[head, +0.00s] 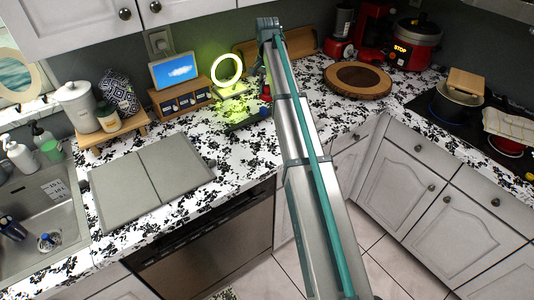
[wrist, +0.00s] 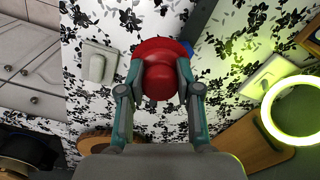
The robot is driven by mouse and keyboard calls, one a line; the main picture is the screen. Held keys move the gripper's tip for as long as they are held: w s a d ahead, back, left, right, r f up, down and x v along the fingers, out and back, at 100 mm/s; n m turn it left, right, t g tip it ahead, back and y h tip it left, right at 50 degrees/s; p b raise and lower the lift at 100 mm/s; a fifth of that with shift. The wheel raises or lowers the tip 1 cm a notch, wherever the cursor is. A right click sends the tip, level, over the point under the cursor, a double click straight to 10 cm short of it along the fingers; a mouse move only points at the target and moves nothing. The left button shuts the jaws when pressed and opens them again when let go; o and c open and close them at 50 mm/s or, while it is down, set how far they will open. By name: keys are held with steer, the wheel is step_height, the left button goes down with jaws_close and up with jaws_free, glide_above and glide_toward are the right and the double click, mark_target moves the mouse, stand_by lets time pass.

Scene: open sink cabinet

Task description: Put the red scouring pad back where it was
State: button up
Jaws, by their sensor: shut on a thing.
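The red scouring pad (wrist: 160,50) is a round red disc with a thick red knob. In the wrist view my gripper (wrist: 159,76) is shut on it, one finger on each side of the knob. The pad appears raised over the black-and-white floral counter (wrist: 230,50); the exact gap cannot be told. In the head view only a small red part of the pad (head: 265,94) shows beside my arm, near the ring light. The rest is hidden by my arm and gripper.
A lit ring light (head: 227,70) stands close by on the counter, with a dark flat object (head: 247,119) in front of it. A round wooden board (head: 357,80) lies to the right. A grey two-panel board (head: 150,180) and the sink (head: 45,205) are to the left.

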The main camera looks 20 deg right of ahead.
steer(key=s+a+f+b, duration=0.1)
steer(key=s+a+b, duration=0.15)
steer(key=s, duration=1.05)
steer(key=s+a+b, duration=0.2)
steer(key=s+a, duration=0.1)
steer(key=s, duration=1)
steer(key=shift+m, duration=0.3)
steer(key=w+f+p, duration=0.1)
steer(key=w+f, duration=0.2)
steer(key=w, duration=0.1)
steer(key=w+f+p, duration=0.1)
steer(key=w+f, duration=0.1)
steer(key=w, duration=0.2)
steer(key=w+f+p, duration=0.1)
steer(key=w+f, duration=0.2)
steer(key=w, duration=0.1)
steer(key=shift+w+d+f, duration=0.35)
steer(key=shift+w, duration=0.05)
steer(key=shift+w+f, duration=0.4)
steer(key=shift+f, duration=0.1)
steer(key=shift+w+f+p, duration=0.15)
steer(key=shift+f+p, duration=0.45)
steer(key=shift+f, duration=1.15)
steer(key=shift+f, duration=0.1)
steer(key=o, duration=1.1)
